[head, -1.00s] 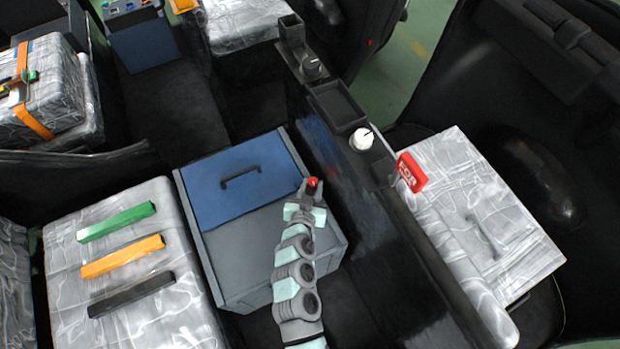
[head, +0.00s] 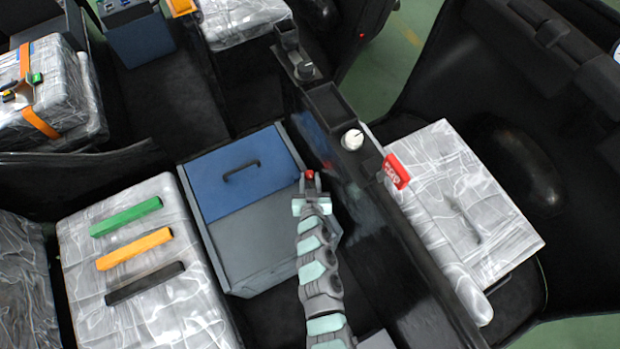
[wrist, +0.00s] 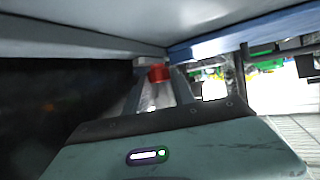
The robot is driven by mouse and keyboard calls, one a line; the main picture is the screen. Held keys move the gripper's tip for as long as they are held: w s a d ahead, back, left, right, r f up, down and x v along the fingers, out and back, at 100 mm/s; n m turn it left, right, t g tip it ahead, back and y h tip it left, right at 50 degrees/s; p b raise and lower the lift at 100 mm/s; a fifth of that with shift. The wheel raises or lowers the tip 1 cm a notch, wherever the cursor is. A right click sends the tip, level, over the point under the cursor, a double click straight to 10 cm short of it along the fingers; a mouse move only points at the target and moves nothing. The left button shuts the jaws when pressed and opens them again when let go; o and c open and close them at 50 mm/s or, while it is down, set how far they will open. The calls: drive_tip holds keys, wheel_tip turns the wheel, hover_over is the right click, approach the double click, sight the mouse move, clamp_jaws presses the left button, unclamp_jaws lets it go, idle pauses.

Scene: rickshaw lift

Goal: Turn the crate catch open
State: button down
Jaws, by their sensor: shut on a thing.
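The crate (head: 222,225) is a grey box with a blue lid (head: 225,190) that has a black handle. The red catch (head: 310,174) is at the crate's right side, near the lid's front right corner. It also shows as a red knob in the wrist view (wrist: 159,73), between the fingers. My gripper (head: 310,181) reaches up from below in the head view and is shut on the catch. The fingers partly hide the catch, so its exact angle is hard to tell.
A dark console (head: 330,105) with a white knob (head: 352,139) stands close to the right of my gripper. A wrapped seat (head: 145,310) with green, orange and black bars lies to the left. A red tag (head: 397,172) hangs by the right seat.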

drive_tip(key=c, duration=1.5)
unclamp_jaws()
drive_tip(key=shift+f, duration=0.1)
drive_tip(key=o, duration=0.4)
drive_tip(key=shift+a, duration=0.15)
drive_tip(key=shift+o, duration=0.2)
drive_tip(key=shift+s+r, duration=0.1)
drive_tip(key=shift+r, duration=0.1)
